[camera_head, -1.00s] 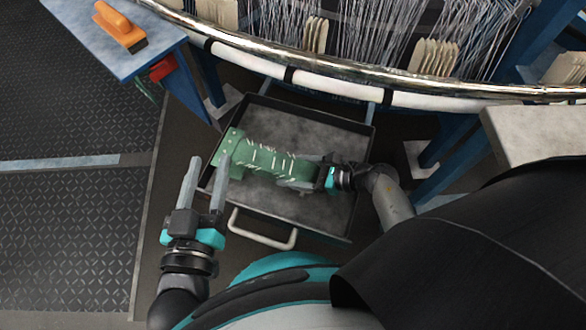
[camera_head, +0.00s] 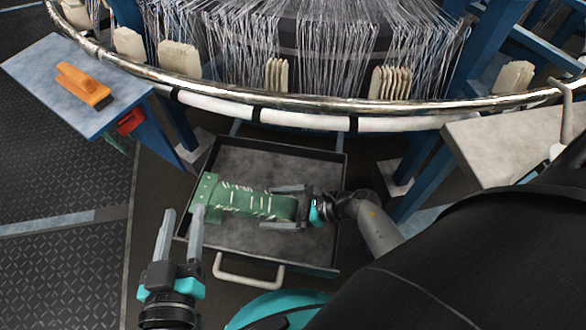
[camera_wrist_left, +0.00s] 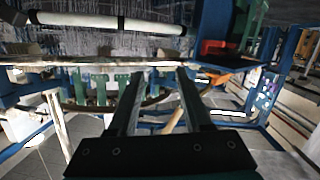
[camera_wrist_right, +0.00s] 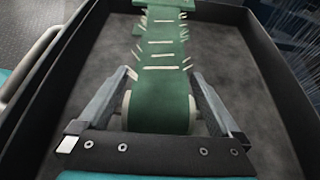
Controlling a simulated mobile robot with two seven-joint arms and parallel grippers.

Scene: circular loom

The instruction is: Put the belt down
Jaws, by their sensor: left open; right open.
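The green belt (camera_head: 235,199), with pale strips across it, lies lengthwise in the dark tray (camera_head: 307,258). In the right wrist view, the belt (camera_wrist_right: 160,85) runs away from me and its rounded near end sits between my right fingers. My right gripper (camera_head: 274,207) is open, one finger on each side of that end, with small gaps visible. My left gripper (camera_head: 182,212) is open and empty at the tray's left edge. The left wrist view does not show the belt clearly.
The loom's metal ring (camera_head: 300,101) and white tube curve above the tray's far side. A blue side table (camera_head: 50,70) with an orange-handled tool (camera_head: 83,85) stands at the left. A tray handle (camera_head: 247,271) sticks out in front. Blue loom legs flank the tray.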

